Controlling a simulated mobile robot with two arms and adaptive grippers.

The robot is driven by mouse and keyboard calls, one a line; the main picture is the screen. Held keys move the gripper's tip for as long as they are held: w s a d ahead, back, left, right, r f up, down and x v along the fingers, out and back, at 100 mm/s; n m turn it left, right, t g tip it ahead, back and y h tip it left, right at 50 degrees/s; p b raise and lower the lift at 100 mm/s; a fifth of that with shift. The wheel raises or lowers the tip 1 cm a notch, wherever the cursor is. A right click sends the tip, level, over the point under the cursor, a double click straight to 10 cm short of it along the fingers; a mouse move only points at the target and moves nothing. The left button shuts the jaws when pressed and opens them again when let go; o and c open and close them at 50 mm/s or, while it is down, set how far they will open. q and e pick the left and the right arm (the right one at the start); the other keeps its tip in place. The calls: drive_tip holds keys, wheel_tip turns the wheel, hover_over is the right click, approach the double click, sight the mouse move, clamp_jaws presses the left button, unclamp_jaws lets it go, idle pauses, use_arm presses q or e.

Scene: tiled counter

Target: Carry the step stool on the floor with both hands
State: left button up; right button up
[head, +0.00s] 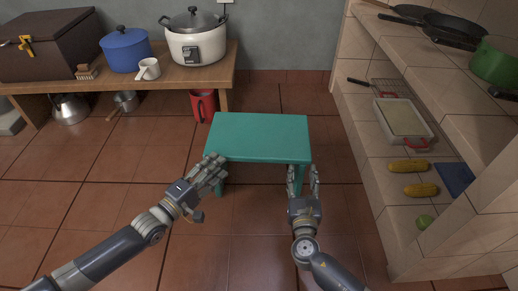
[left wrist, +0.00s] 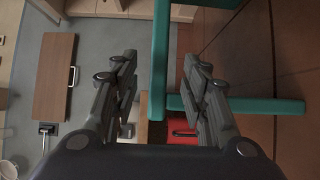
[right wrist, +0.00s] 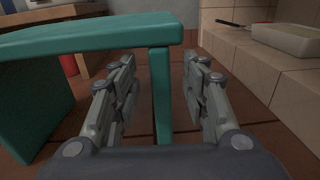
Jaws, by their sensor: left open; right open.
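The teal step stool (head: 258,135) stands upright on the tiled floor in the head view. My left gripper (head: 212,171) is open at its near left corner. In the left wrist view, the stool's top (left wrist: 160,60) shows edge-on between the open fingers (left wrist: 158,80), and a leg passes behind one finger; contact is unclear. My right gripper (head: 303,181) is open by the near right leg. In the right wrist view, that leg (right wrist: 161,95) stands between the open fingers (right wrist: 160,85), with visible gaps on both sides.
A wooden bench (head: 190,76) at the back left holds a rice cooker (head: 196,40), blue pot (head: 126,50), mug (head: 148,69) and box (head: 48,45). A red container (head: 203,104) stands behind the stool. Tiled shelves (head: 375,165) line the right.

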sight(237, 146)
use_arm(q)
drive_tip(key=x, duration=1)
use_arm(e)
drive_tip(key=w, duration=1)
drive_tip(key=shift+d, duration=0.35)
use_arm(q)
clamp_jaws()
use_arm(e)
clamp_jaws()
use_arm(q)
drive_tip(key=shift+r, duration=0.25)
use_arm(e)
drive_tip(key=shift+r, duration=0.15)
